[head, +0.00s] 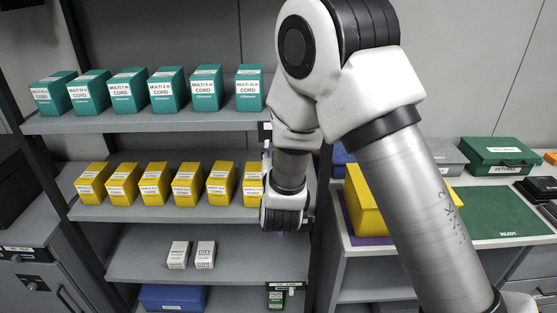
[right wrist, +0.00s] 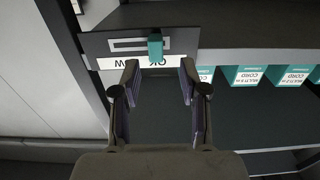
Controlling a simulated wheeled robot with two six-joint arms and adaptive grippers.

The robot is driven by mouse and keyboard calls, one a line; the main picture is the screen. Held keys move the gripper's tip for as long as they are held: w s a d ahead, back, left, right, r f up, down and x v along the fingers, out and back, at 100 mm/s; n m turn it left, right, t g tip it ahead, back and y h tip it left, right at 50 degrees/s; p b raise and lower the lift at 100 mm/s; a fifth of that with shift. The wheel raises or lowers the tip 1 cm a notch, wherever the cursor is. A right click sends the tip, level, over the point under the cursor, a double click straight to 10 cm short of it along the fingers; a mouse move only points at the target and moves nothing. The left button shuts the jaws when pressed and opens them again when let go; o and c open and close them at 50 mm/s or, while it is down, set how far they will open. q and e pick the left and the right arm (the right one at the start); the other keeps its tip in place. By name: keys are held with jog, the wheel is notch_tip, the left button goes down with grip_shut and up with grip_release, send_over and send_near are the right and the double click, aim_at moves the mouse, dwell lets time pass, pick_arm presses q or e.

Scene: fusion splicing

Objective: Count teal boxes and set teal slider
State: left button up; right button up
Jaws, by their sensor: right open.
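Several teal boxes (head: 166,90) labelled MULTI CORD stand in a row on the top shelf (head: 150,123) in the head view. My right arm covers the area right of the row. In the right wrist view, the teal slider knob (right wrist: 155,47) sits on a dark panel with a slot (right wrist: 122,45) and a white label, which appears upside down. My right gripper (right wrist: 158,70) is open, its fingertips just short of the knob and on either side of it. The fingertips are hidden in the head view. My left gripper is in neither view.
Yellow boxes (head: 154,185) fill the middle shelf, and two small white boxes (head: 178,255) stand below. A blue bin (head: 172,298) is at the bottom. At right, a table holds a large yellow box (head: 366,208), a green mat (head: 505,215) and a green case (head: 498,153).

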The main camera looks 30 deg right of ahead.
jog(key=v, duration=0.7)
jog(key=shift+a, duration=0.25)
jog(key=shift+s, duration=0.1)
